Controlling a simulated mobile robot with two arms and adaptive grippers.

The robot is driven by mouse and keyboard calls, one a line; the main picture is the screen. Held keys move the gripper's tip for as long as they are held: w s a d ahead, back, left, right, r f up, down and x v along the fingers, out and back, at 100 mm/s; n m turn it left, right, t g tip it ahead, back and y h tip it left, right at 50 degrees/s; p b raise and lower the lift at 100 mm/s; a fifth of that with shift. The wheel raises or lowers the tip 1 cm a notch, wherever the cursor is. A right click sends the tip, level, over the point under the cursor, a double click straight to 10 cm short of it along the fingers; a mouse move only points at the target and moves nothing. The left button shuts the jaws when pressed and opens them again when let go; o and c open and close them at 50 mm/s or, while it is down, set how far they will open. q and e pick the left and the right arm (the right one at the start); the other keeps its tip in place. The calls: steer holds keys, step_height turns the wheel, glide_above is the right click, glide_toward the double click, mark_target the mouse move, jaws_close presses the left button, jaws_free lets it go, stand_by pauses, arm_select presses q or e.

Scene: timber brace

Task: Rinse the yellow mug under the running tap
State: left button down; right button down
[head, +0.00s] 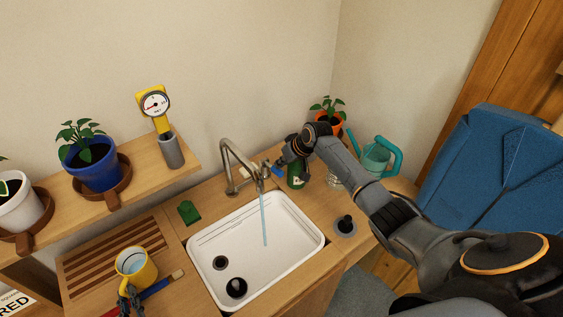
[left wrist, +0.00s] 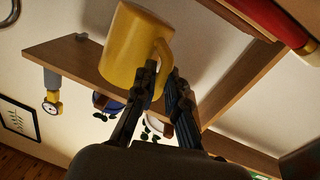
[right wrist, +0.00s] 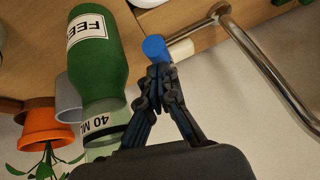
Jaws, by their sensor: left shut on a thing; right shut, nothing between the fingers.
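The yellow mug (head: 148,272) is over the slatted drainboard left of the sink; it also fills the top of the left wrist view (left wrist: 130,50). My left gripper (head: 127,296) is shut on its handle. The steel tap (head: 228,158) stands behind the white sink (head: 205,238), and a thin blue stream of water (head: 264,222) falls from it into the basin. My right gripper (head: 281,162) is shut and empty beside the tap's blue lever end (right wrist: 154,47). In the right wrist view the fingertips are close to that blue end; I cannot tell if they touch.
A green bottle (head: 296,178), an orange plant pot (head: 333,122) and a teal watering can (head: 375,160) stand right of the tap. A green block (head: 188,212) lies left of the sink. A brush (head: 160,287) lies near the mug. A shelf (head: 150,165) holds potted plants.

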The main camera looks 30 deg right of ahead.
steer(key=shift+s+f+t+b, duration=0.4)
steer(key=shift+f+t+b, duration=0.2)
steer(key=shift+f, duration=0.2)
steer(key=shift+s+f, duration=0.25)
steer(key=shift+f, duration=0.1)
steer(key=shift+s+f, duration=0.1)
steer(key=shift+f, duration=0.05)
